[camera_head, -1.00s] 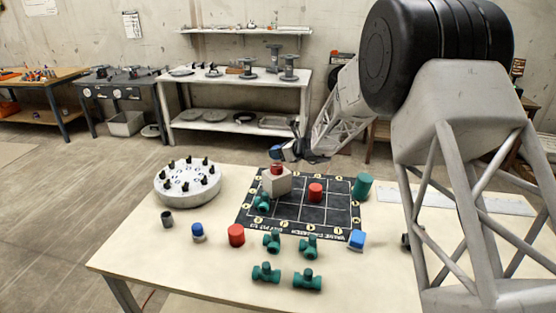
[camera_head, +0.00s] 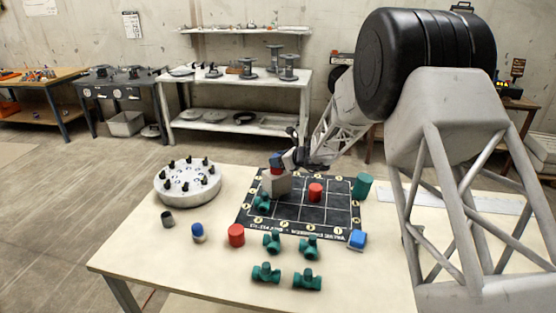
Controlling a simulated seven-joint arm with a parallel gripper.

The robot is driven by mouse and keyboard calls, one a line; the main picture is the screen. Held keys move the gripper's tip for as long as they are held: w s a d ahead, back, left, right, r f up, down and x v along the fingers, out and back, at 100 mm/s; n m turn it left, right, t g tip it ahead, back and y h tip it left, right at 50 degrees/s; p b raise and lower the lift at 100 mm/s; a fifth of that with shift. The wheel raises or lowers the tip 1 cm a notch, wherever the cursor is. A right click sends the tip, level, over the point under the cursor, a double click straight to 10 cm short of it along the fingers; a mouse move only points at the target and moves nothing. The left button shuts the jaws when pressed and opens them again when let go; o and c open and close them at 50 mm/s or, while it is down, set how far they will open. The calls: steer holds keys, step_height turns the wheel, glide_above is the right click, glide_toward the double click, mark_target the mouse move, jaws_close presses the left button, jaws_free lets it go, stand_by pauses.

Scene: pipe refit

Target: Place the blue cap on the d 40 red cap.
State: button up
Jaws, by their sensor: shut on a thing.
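The blue cap (camera_head: 276,159) is at the tip of my gripper (camera_head: 284,158), which is shut on it. It sits right over a red cap (camera_head: 276,171), touching it or very nearly so; I cannot tell which. Another red cap (camera_head: 315,192) stands on the mat's middle, and a third red one (camera_head: 236,235) stands on the table left of the mat. Any size marks are too small to read. My fingers partly hide the blue cap.
The black mat (camera_head: 325,222) lies on the pale table. A teal cylinder (camera_head: 362,186), a blue block-like part (camera_head: 357,240), a blue-topped part (camera_head: 198,232), a dark cup (camera_head: 167,218) and several green tees (camera_head: 266,273) stand around. A round pegged stand (camera_head: 187,192) is at left.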

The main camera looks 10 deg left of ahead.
steer(key=shift+f, duration=0.1)
steer(key=o, duration=0.9)
steer(key=shift+s+d+r, duration=0.1)
steer(key=shift+d+r, duration=0.2)
steer(key=v, duration=1.1)
steer(key=shift+s, duration=0.15)
